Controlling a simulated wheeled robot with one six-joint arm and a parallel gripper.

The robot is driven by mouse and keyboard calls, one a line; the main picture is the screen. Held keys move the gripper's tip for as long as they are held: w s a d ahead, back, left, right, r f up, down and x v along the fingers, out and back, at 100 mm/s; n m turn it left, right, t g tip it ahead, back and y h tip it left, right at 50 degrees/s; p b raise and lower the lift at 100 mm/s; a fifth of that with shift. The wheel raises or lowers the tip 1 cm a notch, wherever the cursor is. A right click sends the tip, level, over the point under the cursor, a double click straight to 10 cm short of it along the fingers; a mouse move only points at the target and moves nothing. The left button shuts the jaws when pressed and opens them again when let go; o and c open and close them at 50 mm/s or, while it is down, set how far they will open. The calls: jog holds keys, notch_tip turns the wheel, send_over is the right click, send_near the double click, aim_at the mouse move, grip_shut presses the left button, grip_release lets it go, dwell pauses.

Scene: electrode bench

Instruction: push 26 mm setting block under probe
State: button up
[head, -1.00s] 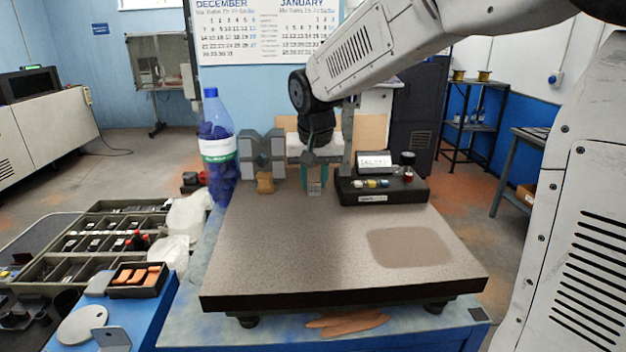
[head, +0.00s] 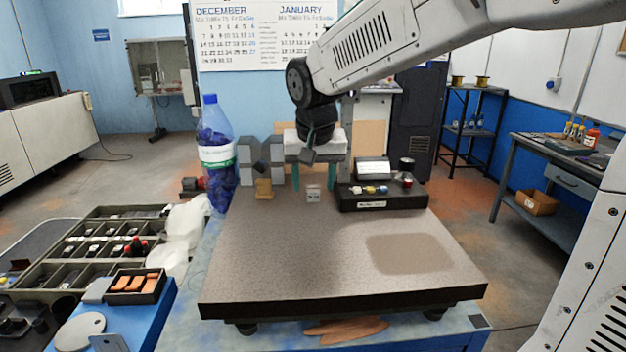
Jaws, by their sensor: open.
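A small grey block with a label, which looks like the setting block (head: 313,194), stands on the granite plate (head: 300,250) near its back edge. My gripper (head: 314,184) is above the back of the plate, with its two teal fingers spread wide, one to each side of the block. A gap shows between the block and each finger. The block's size marking is too small to read. I cannot make out the probe tip; my gripper and arm cover that area. A thin upright post (head: 347,135) shows behind my gripper.
A black instrument box (head: 382,200) stands just right of my gripper. A tan block (head: 264,188) and grey blocks (head: 248,160) stand to the left, beside a blue bottle (head: 215,155). The front and middle of the plate are clear.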

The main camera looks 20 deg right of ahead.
jog(key=s+a, duration=0.1)
jog(key=s, duration=0.4)
jog(key=s+a, duration=0.1)
jog(key=s, duration=0.2)
jog(key=shift+s+a+f, duration=0.1)
jog(key=shift+s+a, duration=0.15)
jog(key=shift+a, duration=0.1)
